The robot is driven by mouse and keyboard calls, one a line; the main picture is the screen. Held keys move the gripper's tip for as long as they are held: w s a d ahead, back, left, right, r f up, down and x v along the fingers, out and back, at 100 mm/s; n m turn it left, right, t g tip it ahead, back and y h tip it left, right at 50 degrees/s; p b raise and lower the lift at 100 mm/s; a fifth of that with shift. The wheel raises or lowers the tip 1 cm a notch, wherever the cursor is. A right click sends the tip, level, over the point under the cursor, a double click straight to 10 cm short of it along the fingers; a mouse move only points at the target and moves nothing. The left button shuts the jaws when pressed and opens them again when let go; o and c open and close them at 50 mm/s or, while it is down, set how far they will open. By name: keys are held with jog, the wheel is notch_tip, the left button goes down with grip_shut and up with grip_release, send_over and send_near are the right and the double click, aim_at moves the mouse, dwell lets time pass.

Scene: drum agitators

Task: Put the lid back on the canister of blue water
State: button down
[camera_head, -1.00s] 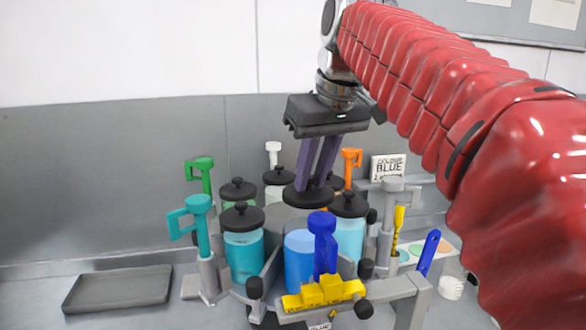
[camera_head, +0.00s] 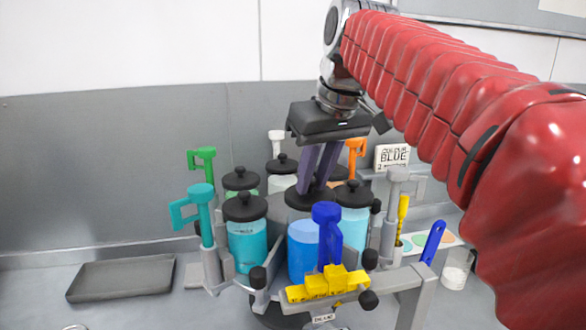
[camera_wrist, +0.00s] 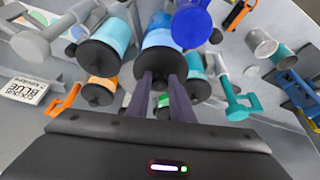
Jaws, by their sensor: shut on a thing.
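The canister of blue water (camera_head: 303,262) stands at the front of the round rack, its top partly hidden by the blue crank handle in front. My gripper (camera_head: 314,186) points down, shut on a black lid (camera_head: 308,201). The lid is held roughly level, just above and behind the canister's rim in the head view, and looks apart from it. In the wrist view the lid (camera_wrist: 160,62) sits at the tips of my gripper (camera_wrist: 163,85) and overlaps the blue canister (camera_wrist: 160,38). The exact gap is hard to tell.
Lidded canisters crowd close on both sides, such as the teal one (camera_head: 247,240) and the light blue one (camera_head: 353,225). Upright handles in teal (camera_head: 203,215), blue (camera_head: 327,235) and grey (camera_head: 392,215) ring the rack. A grey tray (camera_head: 120,278) lies at left.

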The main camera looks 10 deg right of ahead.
aim_at(314, 195)
jog(key=shift+f, duration=2.1)
jog(key=shift+f, duration=0.15)
dwell(0.9)
jog(key=c, duration=1)
grip_release()
jog(key=shift+r, duration=3.5)
jog(key=shift+c, duration=0.6)
grip_shut()
